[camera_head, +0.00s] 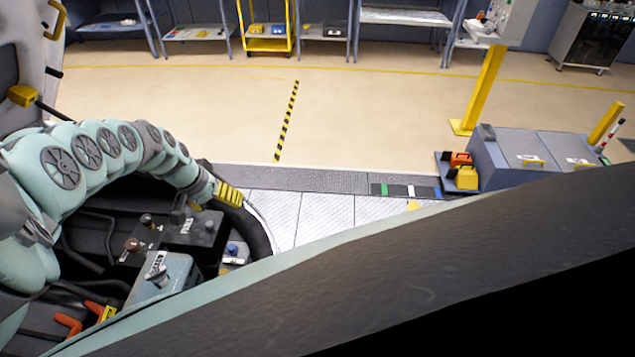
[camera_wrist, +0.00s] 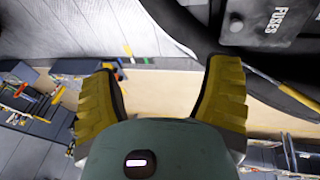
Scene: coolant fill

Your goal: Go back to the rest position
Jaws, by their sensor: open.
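My gripper (camera_head: 229,194) has yellow ribbed fingers and is at the end of my pale green segmented arm. In the head view it is over the right edge of the engine bay, beside a thick black hose (camera_head: 250,228) and right of the black fuse box (camera_head: 197,228). The wrist view shows both fingers spread wide, with nothing between them (camera_wrist: 163,80). The fuse box lid, marked "FUSES", also shows at its upper right (camera_wrist: 270,22). I cannot tell whether the gripper touches the hose.
A pale-edged dark panel (camera_head: 420,270) crosses the lower right. Grey cabinets (camera_head: 530,160) and a yellow post (camera_head: 482,90) stand right.

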